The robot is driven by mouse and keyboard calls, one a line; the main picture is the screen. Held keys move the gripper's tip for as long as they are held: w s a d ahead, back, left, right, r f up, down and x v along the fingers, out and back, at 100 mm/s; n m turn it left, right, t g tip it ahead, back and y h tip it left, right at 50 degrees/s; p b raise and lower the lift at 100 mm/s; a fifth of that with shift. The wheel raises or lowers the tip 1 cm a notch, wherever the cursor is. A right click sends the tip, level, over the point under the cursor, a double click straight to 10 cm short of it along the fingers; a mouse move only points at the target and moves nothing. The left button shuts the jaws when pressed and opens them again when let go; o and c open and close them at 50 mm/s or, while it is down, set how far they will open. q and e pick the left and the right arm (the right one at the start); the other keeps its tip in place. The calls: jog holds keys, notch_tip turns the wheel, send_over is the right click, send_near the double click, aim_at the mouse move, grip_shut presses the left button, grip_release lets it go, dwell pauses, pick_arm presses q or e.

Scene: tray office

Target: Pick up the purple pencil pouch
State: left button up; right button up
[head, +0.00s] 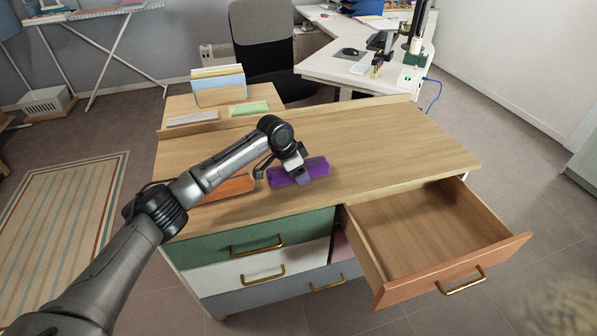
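The purple pencil pouch (316,167) lies on the wooden top of the drawer cabinet (400,140), near its front edge. It is long and runs left to right, and part of it is hidden behind my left gripper. My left gripper (283,176) reaches in from the left and is at the pouch. Its fingers look spread, one at the pouch's left end and one in front of its middle. Whether they touch it I cannot tell. My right gripper is not in view.
An orange item (236,186) lies left of the pouch, partly under my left arm. An empty drawer (420,220) stands pulled out at the front right. A file holder (218,90) stands behind. The cabinet top right of the pouch is clear.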

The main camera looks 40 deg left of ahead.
pick_arm(q)
jog(key=c, duration=0.6)
jog(key=shift+r, duration=0.1)
